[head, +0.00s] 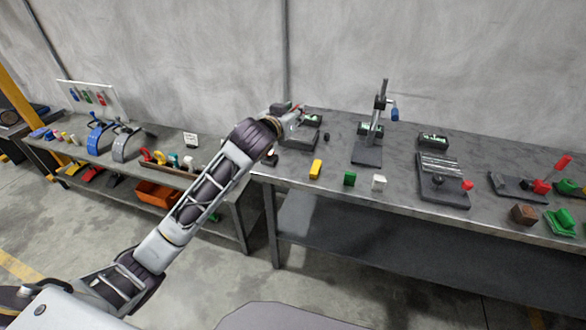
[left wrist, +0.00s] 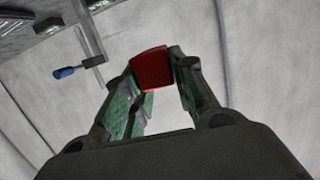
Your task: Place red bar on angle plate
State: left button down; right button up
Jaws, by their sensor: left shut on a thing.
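The red bar (left wrist: 152,68) is held between the fingers of my left gripper (left wrist: 160,82) in the left wrist view; its end face shows. In the head view my left gripper (head: 294,113) is over the far left corner of the right table, and the bar is too small to make out clearly. A dark stepped block (head: 299,139) sits just below and right of this gripper, partly hidden by it. It may be the angle plate, but I cannot tell for sure. My right gripper is out of view.
Yellow (head: 315,169), green (head: 349,178) and white (head: 379,183) blocks stand along the front of the right table (head: 400,199). A stand with a blue handle (head: 370,140) rises behind them. A grooved dark fixture (head: 441,183) lies further right. A lower bench (head: 226,171) holds tools at left.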

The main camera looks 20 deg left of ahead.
pick_arm(q)
jog(key=shift+w+r, duration=0.2)
jog(key=shift+w, duration=0.8)
jog(key=shift+w+f, duration=0.5)
jog(key=shift+w, duration=0.05)
notch_tip(320, 180, down, 14)
jog(key=w+a+n+y, duration=0.1)
jog(key=w+a, duration=0.1)
jog(key=shift+r, duration=0.25)
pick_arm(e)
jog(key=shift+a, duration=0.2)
